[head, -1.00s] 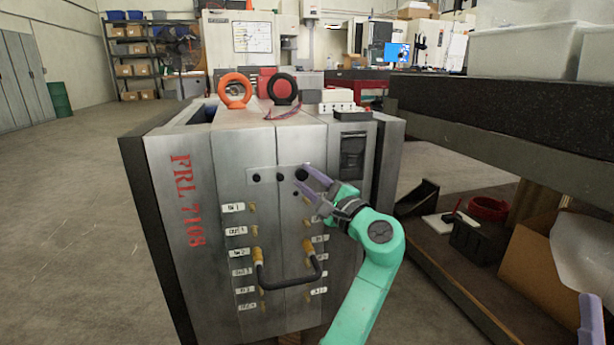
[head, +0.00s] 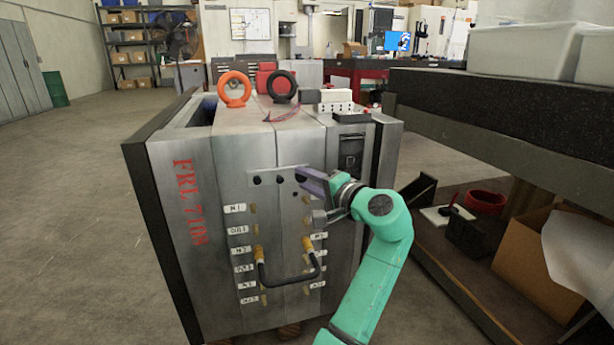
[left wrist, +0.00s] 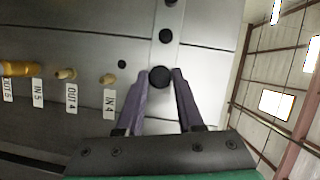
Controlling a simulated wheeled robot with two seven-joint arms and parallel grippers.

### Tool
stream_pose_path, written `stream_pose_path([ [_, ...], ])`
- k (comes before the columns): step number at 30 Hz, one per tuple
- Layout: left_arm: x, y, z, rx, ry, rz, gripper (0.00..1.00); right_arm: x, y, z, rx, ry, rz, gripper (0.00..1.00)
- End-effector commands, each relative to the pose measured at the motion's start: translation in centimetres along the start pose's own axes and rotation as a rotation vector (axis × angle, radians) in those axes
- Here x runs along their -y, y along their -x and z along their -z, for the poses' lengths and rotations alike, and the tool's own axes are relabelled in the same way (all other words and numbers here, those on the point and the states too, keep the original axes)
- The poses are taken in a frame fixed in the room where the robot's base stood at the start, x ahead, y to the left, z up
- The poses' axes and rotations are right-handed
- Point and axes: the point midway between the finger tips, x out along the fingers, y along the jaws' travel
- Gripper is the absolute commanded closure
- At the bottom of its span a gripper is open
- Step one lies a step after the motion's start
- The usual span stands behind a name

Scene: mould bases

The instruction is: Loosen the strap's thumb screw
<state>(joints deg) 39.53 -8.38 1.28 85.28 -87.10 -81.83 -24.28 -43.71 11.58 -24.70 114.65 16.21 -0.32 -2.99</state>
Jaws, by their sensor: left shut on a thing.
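The strap (head: 268,173) is a flat metal plate across the seam on the upper front of the steel mould base (head: 215,200). It carries a row of dark round heads; the left one (head: 257,180) and middle one (head: 281,180) are uncovered. My left gripper (head: 300,177) is at the strap's right end, shut on the black thumb screw there. In the left wrist view the thumb screw (left wrist: 159,77) sits between the purple fingertips of the left gripper (left wrist: 160,82). In the head view the fingers largely cover it. My right gripper is not in view.
A black hose (head: 288,280) loops between brass fittings below the strap. Orange (head: 234,90) and black (head: 282,86) lifting rings stand on top. A dark workbench (head: 490,105) with a loaded lower shelf stands close on the right. The floor at left is clear.

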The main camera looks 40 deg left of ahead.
Motion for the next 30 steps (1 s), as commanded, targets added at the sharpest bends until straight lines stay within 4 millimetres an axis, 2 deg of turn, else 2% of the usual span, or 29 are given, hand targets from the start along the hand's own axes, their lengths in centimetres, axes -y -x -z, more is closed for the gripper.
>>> stream_pose_path([
  [1, 0.2, 0.0, 0.0, 0.0, 0.024, -0.013, 1.0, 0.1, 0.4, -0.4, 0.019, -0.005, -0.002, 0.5],
  [15, 0.2, 0.0, 0.0, 0.0, 0.242, -0.102, 1.0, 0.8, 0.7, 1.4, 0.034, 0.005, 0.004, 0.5],
  [30, 0.2, 0.0, 0.0, 0.0, 0.274, -0.114, 1.0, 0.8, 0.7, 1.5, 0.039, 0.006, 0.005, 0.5],
])
